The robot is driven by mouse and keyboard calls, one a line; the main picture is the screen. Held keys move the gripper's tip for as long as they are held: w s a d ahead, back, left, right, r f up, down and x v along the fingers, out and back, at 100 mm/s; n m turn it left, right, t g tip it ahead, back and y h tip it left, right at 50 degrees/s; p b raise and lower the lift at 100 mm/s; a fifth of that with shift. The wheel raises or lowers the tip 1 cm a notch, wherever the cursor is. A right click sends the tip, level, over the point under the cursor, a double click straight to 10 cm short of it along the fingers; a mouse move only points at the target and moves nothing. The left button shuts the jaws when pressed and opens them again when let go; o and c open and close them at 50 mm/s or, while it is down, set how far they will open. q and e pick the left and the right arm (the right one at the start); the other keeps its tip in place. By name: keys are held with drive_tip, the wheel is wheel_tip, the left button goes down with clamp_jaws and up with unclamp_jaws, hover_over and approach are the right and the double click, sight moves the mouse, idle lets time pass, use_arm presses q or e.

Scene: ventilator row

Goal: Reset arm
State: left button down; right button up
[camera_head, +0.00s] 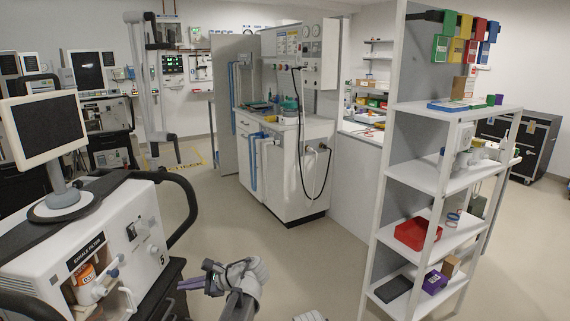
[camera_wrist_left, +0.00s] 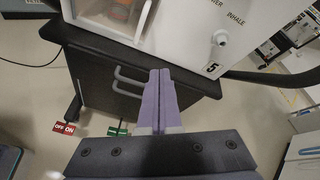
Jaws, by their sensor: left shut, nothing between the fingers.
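My left arm comes up from the bottom of the head view. My left gripper (camera_head: 183,285) has purple fingers that lie together and point left, toward the front of the ventilator numbered 5 (camera_head: 140,262). In the left wrist view the two fingers of my left gripper (camera_wrist_left: 160,78) are shut against each other with nothing between them. Their tips show in front of the black cart (camera_wrist_left: 190,82) under the ventilator, and I see no clear contact. The jaws of my right gripper do not show; only a small grey part shows at the bottom edge of the head view.
The ventilator has a monitor (camera_head: 45,128) on top and an orange-labelled canister (camera_head: 84,284) in its front opening. A white shelf unit (camera_head: 440,185) with boxes and a red tray (camera_head: 416,234) stands right. A white workstation (camera_head: 285,170) stands behind. Floor between them is clear.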

use_arm(q)
drive_tip(key=s+d+f+n+g+h, duration=0.1)
drive_tip(key=s+d+f+n+h, duration=0.5)
drive_tip(key=s+d, duration=0.45)
drive_tip(key=s+d+f+n+g+h, duration=0.1)
drive_tip(key=s+d+f+n+h, duration=0.3)
drive_tip(key=s+d+f+h, duration=0.45)
drive_tip(key=d+r+y+p, duration=0.1)
drive_tip(key=d+r+p, duration=0.1)
drive_tip(key=r+p, duration=1.2)
drive_tip(key=d+r+y+p, duration=0.1)
drive_tip(key=d+r+p, duration=0.1)
drive_tip(key=r+p, duration=1.2)
drive_tip(key=shift+s+r, duration=0.4)
drive_tip(key=shift+r, duration=0.25)
drive_tip(key=shift+y, duration=0.25)
drive_tip(key=shift+a, duration=0.15)
